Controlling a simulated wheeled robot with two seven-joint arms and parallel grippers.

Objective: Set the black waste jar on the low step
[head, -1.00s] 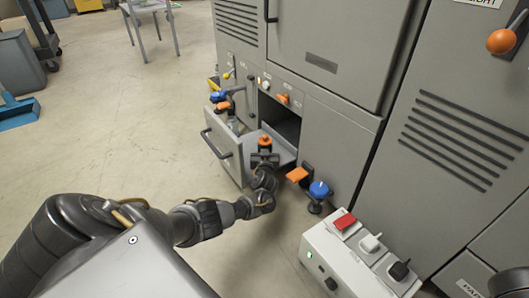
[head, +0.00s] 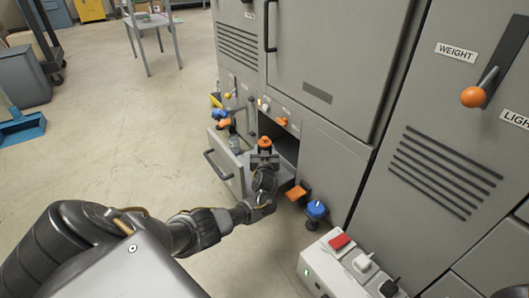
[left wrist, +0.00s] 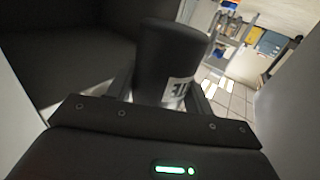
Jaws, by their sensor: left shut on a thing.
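The black waste jar (left wrist: 168,50) fills the middle of the left wrist view, a dark cylinder with a white label, its print upside down. My left gripper (left wrist: 160,92) is shut on it, one finger on each side. In the head view my left gripper (head: 264,166) is over the open drawer's (head: 228,172) inner side, by the dark opening. There the jar is hard to tell from the dark gripper. An orange cap shows just beyond the gripper; I cannot tell whether it belongs to the jar. I cannot make out the low step. My right gripper is not in view.
A white box (head: 316,270) with red, white and black switches stands at lower right. A blue knob (head: 316,209) and an orange handle (head: 297,192) stick out beside the gripper. The tall grey cabinet (head: 345,150) rises behind.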

